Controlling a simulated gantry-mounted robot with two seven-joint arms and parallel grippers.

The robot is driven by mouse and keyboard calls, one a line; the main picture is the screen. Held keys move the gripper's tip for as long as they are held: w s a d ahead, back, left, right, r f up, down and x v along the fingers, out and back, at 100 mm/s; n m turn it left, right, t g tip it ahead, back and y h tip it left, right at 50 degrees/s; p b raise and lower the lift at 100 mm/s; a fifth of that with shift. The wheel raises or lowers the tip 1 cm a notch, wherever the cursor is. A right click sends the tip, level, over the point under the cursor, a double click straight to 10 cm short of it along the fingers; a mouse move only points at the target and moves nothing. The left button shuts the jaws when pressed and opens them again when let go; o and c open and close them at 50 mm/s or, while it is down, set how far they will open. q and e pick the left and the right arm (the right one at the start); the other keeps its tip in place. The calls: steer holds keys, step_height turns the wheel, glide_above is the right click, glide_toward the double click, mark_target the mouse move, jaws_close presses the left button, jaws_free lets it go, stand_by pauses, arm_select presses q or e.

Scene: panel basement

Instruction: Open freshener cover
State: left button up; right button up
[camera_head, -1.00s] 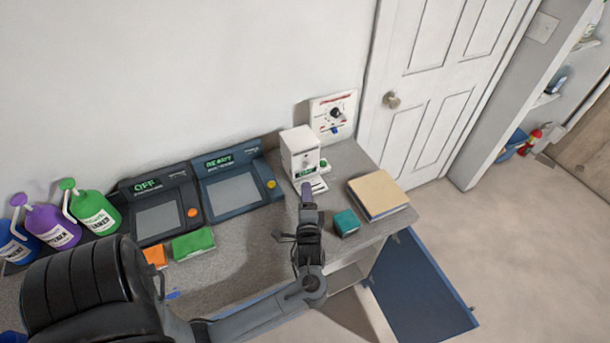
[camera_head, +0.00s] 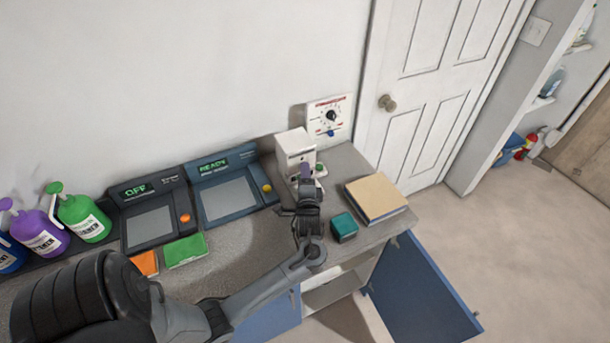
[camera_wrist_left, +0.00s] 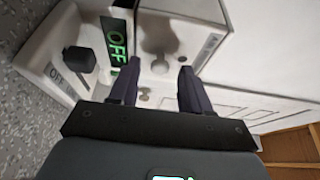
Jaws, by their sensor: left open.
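The freshener is a white box-shaped device (camera_head: 293,145) on the counter against the wall; it also shows close up in the left wrist view (camera_wrist_left: 205,45). There it has a green OFF display (camera_wrist_left: 117,42), a dark switch (camera_wrist_left: 80,58) on its base, and a face with a grey rounded knob or shadow. The cover's exact edge is hard to tell, and I see no clear gap. My left gripper (camera_head: 305,175) is right in front of the box; in the wrist view its two dark fingers (camera_wrist_left: 157,70) are open, with nothing clearly held between them. My right gripper is not in view.
A dial panel (camera_head: 330,116) is on the wall behind the device. A tan-topped stack (camera_head: 376,197) and a teal box (camera_head: 344,227) sit to the right. Two screen consoles, bottles and a green block (camera_head: 186,250) are to the left. A blue cabinet door (camera_head: 420,295) stands open below.

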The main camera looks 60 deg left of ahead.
arm_select(q)
steer(key=shift+w+a, duration=0.15)
steer(key=shift+a, duration=0.15)
jaws_close()
stand_by(0.3)
